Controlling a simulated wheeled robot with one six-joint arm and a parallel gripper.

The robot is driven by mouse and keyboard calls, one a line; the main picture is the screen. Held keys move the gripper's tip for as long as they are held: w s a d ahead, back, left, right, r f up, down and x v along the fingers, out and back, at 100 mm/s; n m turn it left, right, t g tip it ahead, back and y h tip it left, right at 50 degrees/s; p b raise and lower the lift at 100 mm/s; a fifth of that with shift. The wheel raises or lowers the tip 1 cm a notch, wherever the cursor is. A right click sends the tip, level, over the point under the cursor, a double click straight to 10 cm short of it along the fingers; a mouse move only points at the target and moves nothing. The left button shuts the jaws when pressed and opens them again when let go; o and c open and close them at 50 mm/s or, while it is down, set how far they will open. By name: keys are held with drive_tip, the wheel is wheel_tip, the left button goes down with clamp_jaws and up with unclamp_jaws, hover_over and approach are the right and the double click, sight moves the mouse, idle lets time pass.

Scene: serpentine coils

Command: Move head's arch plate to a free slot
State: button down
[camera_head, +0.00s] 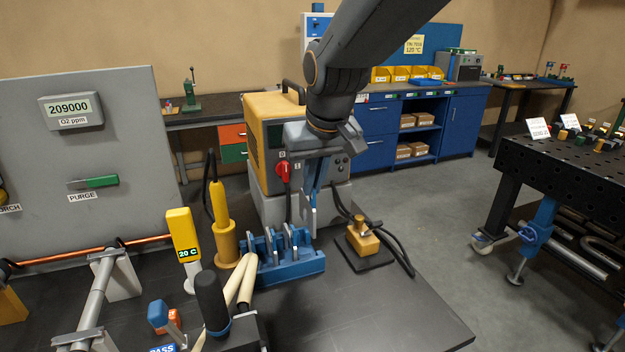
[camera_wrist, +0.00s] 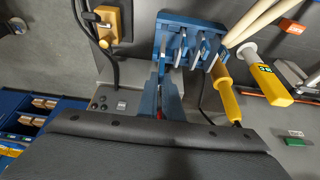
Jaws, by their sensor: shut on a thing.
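My gripper (camera_head: 309,190) points down above the right end of the blue slotted rack (camera_head: 290,270). It is shut on a thin grey plate (camera_head: 308,214), which hangs upright just above or at the rack's right end. I cannot tell whether its lower edge is inside a slot. Several similar grey plates stand in the rack's other slots. In the wrist view, the blue fingers (camera_wrist: 160,88) reach to one end of the rack (camera_wrist: 163,22), and the held plate is mostly hidden between them. The plate's arch shape is not clear.
A yellow block on a dark base (camera_head: 363,240) with black cables stands right of the rack. A yellow cylinder tool (camera_head: 222,225), a yellow 20 C meter (camera_head: 182,235) and pale rods (camera_head: 246,280) crowd the left. The bench's front right is clear.

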sight(315, 210)
drive_tip(key=shift+f+b, duration=0.7)
drive_tip(key=shift+f, duration=1.05)
drive_tip(key=shift+f+b, duration=0.6)
drive_tip(key=shift+f, duration=1.55)
idle(0.5)
drive_tip(key=shift+f, duration=0.6)
drive_tip(key=c, duration=1.9)
unclamp_jaws()
drive_tip(key=shift+o, duration=0.2)
